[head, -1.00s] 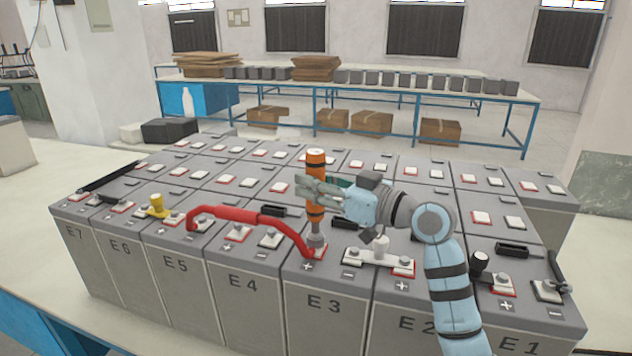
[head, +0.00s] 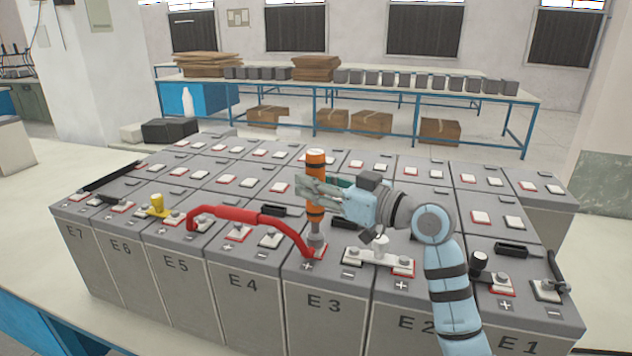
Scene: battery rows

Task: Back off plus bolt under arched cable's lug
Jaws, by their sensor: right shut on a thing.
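A red arched cable (head: 240,215) runs from a terminal on battery E5 to the plus terminal of battery E3 (head: 325,310). Its right lug (head: 312,252) lies on the red-edged plus terminal. My right gripper (head: 314,190) is shut on an upright screwdriver-like tool with an orange and black handle (head: 316,163). The tool's grey socket end (head: 317,240) stands over the lug at E3 plus and hides the bolt there. I cannot tell how far the socket sits on the bolt. My left gripper is not in view.
A grey link with a white post (head: 380,247) joins terminals just right of the tool. A yellow-capped piece (head: 157,205) stands near E5 and E6. More battery rows stand behind.

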